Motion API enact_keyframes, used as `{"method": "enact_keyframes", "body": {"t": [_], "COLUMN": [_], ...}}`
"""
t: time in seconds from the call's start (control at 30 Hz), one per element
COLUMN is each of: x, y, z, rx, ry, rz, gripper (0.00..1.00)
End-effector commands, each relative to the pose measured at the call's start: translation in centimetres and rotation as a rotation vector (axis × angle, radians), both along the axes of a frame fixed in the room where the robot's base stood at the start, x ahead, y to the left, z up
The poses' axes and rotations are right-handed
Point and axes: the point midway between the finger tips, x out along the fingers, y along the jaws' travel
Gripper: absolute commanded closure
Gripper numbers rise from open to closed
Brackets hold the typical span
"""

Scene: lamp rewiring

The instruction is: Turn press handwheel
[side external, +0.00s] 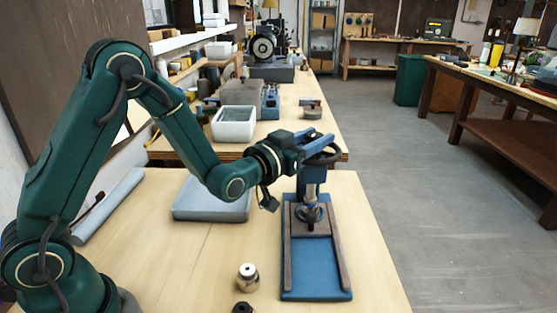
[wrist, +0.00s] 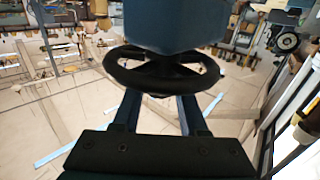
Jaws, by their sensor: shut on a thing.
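The press (side external: 317,283) stands on the light wooden bench, with a blue base, brown side rails and an upright metal spindle. Its dark spoked handwheel (side external: 333,154) is at the top, and it also shows in the wrist view (wrist: 113,72) below a blue block of the press head (wrist: 170,25). My gripper (side external: 308,152) reaches in from the left at wheel height. In the wrist view, my gripper's two blue fingers (wrist: 159,95) extend to the wheel, one on each side of its middle, and are shut on it. The wheel and block hide the exact contact.
A grey-blue tray (side external: 212,216) lies left of the press. A small metal knob-like part (side external: 247,277) and a dark one (side external: 242,308) stand near the front. A white bin (side external: 234,138) is on the bench behind. The bench is clear between tray and front parts.

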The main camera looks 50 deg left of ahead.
Motion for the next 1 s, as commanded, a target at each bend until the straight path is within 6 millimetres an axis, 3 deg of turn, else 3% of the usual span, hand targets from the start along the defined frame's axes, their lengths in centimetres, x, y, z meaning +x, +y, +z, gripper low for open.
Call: {"method": "enact_keyframes", "body": {"t": [1.0], "x": [0.08], "y": [-0.13], "z": [0.04], "rx": [-0.001], "ry": [-0.004], "rz": [0.774], "gripper": [1.0]}}
